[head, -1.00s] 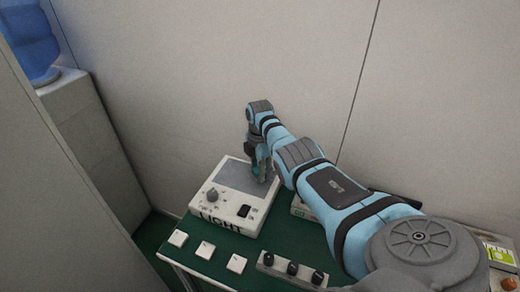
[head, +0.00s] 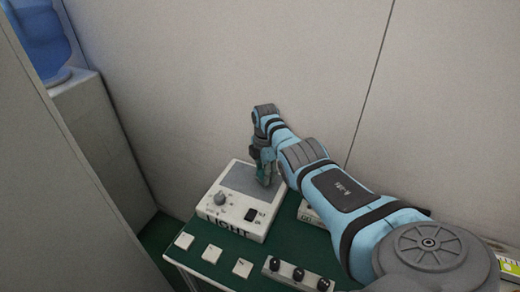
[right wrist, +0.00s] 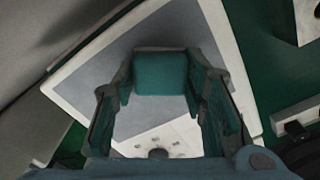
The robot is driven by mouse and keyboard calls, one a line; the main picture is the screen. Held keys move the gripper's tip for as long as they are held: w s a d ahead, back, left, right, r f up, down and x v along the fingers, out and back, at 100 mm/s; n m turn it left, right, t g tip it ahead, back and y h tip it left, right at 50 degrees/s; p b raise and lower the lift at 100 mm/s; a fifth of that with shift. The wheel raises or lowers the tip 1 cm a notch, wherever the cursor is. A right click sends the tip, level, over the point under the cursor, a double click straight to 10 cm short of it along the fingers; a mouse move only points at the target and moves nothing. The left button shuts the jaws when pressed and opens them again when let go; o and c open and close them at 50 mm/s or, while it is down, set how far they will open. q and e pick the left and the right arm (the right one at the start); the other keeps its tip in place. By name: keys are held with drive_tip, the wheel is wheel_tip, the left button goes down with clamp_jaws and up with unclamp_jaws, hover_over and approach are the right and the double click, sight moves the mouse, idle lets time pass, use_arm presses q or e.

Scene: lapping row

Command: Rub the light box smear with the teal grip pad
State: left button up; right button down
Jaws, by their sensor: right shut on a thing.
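The light box (head: 212,210) is a white case with "LIGHT" on its front, a knob, a dark switch and a flat grey panel (head: 240,178). It stands on the green table. My right gripper (head: 264,174) points down at the right side of the panel. In the right wrist view it is shut on the teal grip pad (right wrist: 161,74), which lies over the grey panel (right wrist: 95,88). I cannot tell whether the pad touches the panel. I see no smear; the pad and fingers hide part of the panel. My left gripper is out of view.
Several white square tiles (head: 211,254) lie along the table's front edge. A block with black knobs (head: 298,273) stands to their right. Another white box (head: 308,213) is partly behind my right arm. A wall rises behind the table, and a water cooler (head: 42,38) stands far left.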

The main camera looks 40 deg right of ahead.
wheel_tip(320, 180, up, 3)
drive_tip(key=shift+f+p, duration=0.2)
drive_tip(key=shift+p, duration=0.15)
wheel_tip(320, 180, up, 2)
drive_tip(key=shift+s+p, duration=0.1)
drive_tip(key=shift+p, duration=1.05)
wheel_tip(320, 180, up, 4)
drive_tip(key=p, duration=0.4)
drive_tip(key=shift+f, duration=0.2)
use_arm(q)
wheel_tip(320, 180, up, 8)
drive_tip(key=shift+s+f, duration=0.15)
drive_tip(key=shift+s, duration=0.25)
